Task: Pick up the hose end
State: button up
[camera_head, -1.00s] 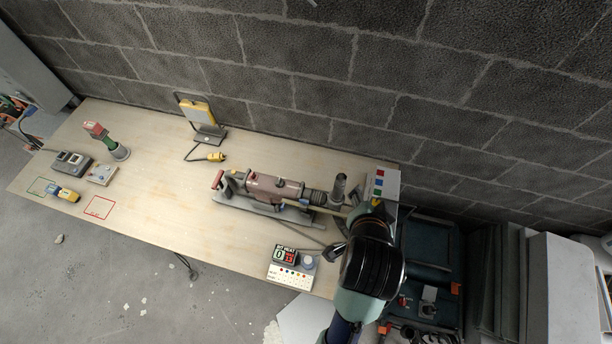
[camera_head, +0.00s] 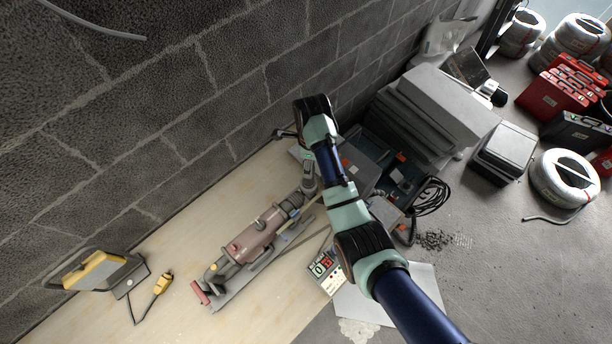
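No part is clearly marked as the hose end. A pale hose-like length (camera_head: 95,23) shows against the block wall at the top left, its right end free. A white coiled reel (camera_head: 562,178) lies on the floor at the right, with a loose tail (camera_head: 548,219) on the concrete.
The wooden bench (camera_head: 190,250) carries a red-brown machine (camera_head: 255,242), a counter box (camera_head: 322,268) and a yellow work lamp (camera_head: 95,270). Grey stacked blocks (camera_head: 430,110), red cases (camera_head: 553,95) and more reels (camera_head: 575,35) stand to the right. Floor around the front reel is mostly clear.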

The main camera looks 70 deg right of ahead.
jog(key=f, duration=0.5)
jog(key=shift+a+p, duration=0.3)
jog(key=shift+a, duration=0.1)
jog(key=c, duration=1.2)
